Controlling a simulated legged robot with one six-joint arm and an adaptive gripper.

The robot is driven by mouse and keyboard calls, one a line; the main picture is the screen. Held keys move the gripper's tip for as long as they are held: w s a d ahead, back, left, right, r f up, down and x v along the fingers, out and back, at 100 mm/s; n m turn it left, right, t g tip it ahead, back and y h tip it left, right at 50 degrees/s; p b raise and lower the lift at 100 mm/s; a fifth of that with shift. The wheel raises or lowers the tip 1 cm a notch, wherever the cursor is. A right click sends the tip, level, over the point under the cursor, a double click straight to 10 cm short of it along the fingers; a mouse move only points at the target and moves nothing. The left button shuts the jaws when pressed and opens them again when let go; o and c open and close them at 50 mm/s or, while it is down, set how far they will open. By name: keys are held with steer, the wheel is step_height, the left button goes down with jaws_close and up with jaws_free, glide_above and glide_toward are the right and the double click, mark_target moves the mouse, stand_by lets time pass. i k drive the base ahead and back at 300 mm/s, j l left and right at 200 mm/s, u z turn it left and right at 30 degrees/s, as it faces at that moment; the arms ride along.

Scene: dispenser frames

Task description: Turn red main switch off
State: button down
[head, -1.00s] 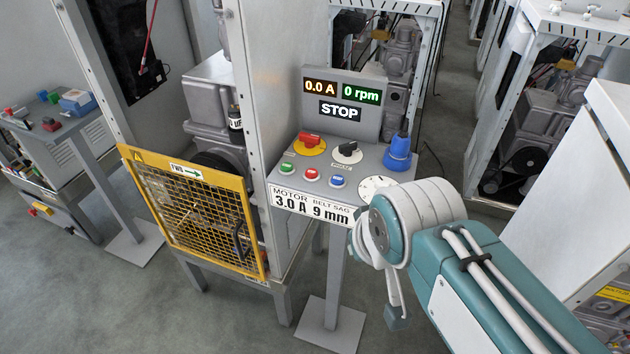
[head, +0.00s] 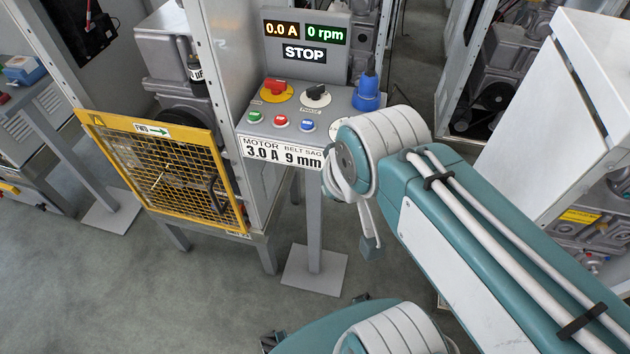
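The red main switch (head: 275,87) is a red handle on a round yellow plate, at the upper left of the grey control panel in the head view. Its handle looks roughly crosswise, but its exact setting is too small to read. My teal and white arm enters from the right, and its elbow joint covers the panel's lower right corner. No part of my arm touches the red switch. My gripper cannot be made out.
A black rotary switch (head: 316,95) and a blue plugged connector (head: 368,91) are right of the red switch. Green (head: 254,117), red (head: 281,122) and blue (head: 307,126) buttons line the front. The display (head: 305,40) reads 0.0 A, 0 rpm, STOP. A yellow mesh guard (head: 165,170) stands left.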

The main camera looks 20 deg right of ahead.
mark_target(277, 87)
steer(key=i+l, duration=0.65)
steer(key=l, duration=0.2)
steer(key=u, duration=0.05)
